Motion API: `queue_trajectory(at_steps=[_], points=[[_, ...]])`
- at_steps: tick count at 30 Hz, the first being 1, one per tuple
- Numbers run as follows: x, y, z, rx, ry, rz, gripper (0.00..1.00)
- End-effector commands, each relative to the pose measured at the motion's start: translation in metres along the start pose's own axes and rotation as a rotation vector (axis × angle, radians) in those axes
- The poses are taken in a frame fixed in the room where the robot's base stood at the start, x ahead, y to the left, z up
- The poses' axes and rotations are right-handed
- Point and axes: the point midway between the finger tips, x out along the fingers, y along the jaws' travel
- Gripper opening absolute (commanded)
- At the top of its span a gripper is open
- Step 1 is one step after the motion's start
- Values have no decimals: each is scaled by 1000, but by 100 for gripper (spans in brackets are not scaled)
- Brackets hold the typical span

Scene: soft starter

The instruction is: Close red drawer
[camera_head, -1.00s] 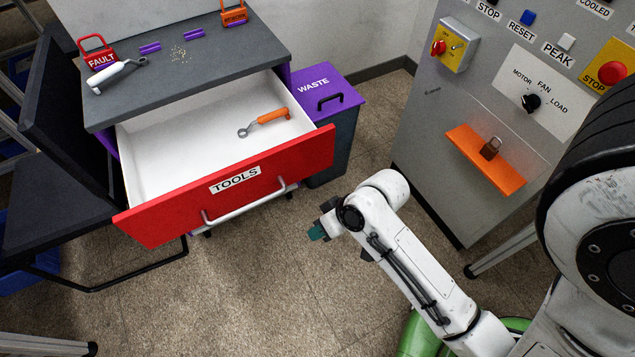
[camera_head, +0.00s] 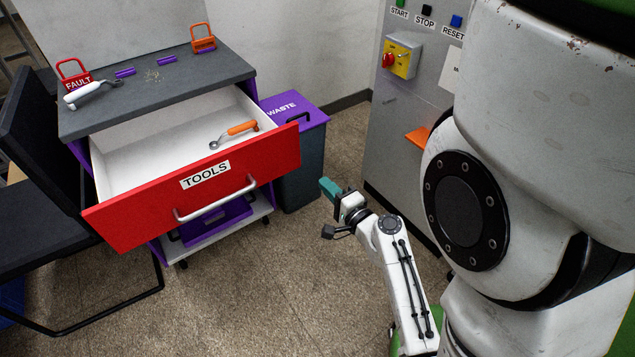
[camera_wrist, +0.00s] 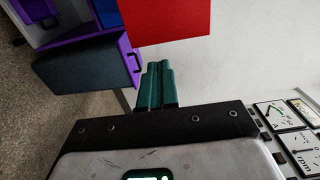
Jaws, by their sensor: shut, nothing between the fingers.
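The red drawer (camera_head: 200,185), labelled TOOLS with a grey bar handle (camera_head: 216,200), is pulled well out of the grey-topped cabinet. An orange-handled wrench (camera_head: 235,134) lies inside its white tray. My gripper (camera_head: 329,187), with teal fingers, is shut and empty. It is in the air to the right of the drawer's front, not touching it. In the wrist view my gripper (camera_wrist: 158,70) points up toward the drawer's red front (camera_wrist: 165,18), which shows only in part at the top.
A waste bin with a purple lid (camera_head: 292,108) stands right of the cabinet, behind my gripper. A grey control panel (camera_head: 390,120) rises at the right. A black chair (camera_head: 70,220) stands at the left. The floor before the drawer is clear.

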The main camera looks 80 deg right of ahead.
Motion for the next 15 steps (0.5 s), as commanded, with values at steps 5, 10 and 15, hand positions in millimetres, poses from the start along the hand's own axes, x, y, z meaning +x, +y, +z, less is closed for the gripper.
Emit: queue_trajectory(at_steps=[5,10,15], points=[[36,-4,0,-3,-3,-2,0],[69,-4,0,-3,-2,-2,0],[98,-2,1,-3,-3,0,0]])
